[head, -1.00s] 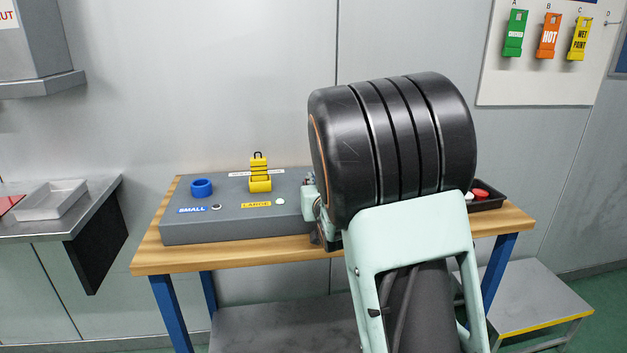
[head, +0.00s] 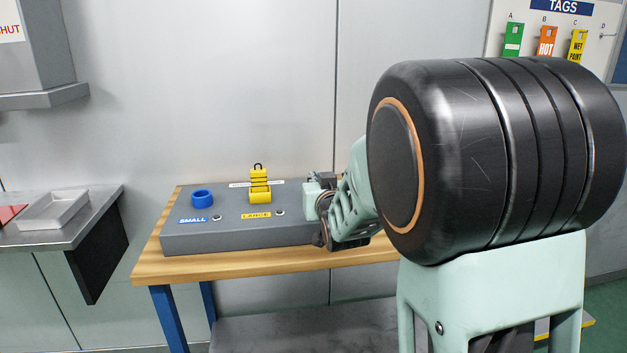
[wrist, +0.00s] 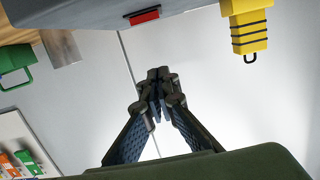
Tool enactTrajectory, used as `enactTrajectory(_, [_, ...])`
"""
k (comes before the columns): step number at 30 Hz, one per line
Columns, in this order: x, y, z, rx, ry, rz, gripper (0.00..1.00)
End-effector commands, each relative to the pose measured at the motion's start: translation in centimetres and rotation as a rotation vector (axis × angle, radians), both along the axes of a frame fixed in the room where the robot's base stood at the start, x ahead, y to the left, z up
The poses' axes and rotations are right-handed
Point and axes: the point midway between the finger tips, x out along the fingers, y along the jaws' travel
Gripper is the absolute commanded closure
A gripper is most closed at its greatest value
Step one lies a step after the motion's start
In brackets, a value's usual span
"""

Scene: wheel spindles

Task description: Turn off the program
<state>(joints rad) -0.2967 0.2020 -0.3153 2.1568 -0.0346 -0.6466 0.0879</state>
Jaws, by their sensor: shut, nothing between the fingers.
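The grey console (head: 240,234) lies on the wooden table and carries SMALL (head: 193,220) and LARGE (head: 256,215) labels, each with a small round button beside it. In the wrist view a red rectangular piece (wrist: 145,15) sits on the grey console (wrist: 190,10), close to its edge; I cannot tell if it is a switch. My gripper (wrist: 156,92) is shut and empty, its fingertips together, apart from the red piece in that picture. In the head view my gripper (head: 322,232) is by the console's right end, its fingertips unclear. My arm hides what lies to the right.
A blue ring (head: 202,198) and a yellow banded piece with a black hook (head: 260,186) stand on the console. A tag board (head: 500,20) hangs on the wall. A green object (wrist: 18,68) shows in the wrist view. A metal counter holds a shallow tray (head: 52,210).

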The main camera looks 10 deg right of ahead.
Motion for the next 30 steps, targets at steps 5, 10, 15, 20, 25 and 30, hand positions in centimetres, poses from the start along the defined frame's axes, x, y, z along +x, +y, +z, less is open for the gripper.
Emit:
enactTrajectory(5, [-2.6,0.0,1.1,0.002,-0.002,0.0,1.0])
enactTrajectory(10, [-3.9,0.0,1.6,0.001,-0.002,0.0,1.0])
enactTrajectory(15, [-4.4,0.0,1.7,-0.001,0.0,0.0,1.0])
enactTrajectory(20, [-4.4,0.0,1.7,0.0,0.0,0.0,1.0])
enactTrajectory(25, [-4.3,-0.2,1.9,-0.001,-0.003,-0.004,1.0])
enactTrajectory(30, [-3.2,-3.2,6.0,-0.012,-0.043,-0.076,1.0])
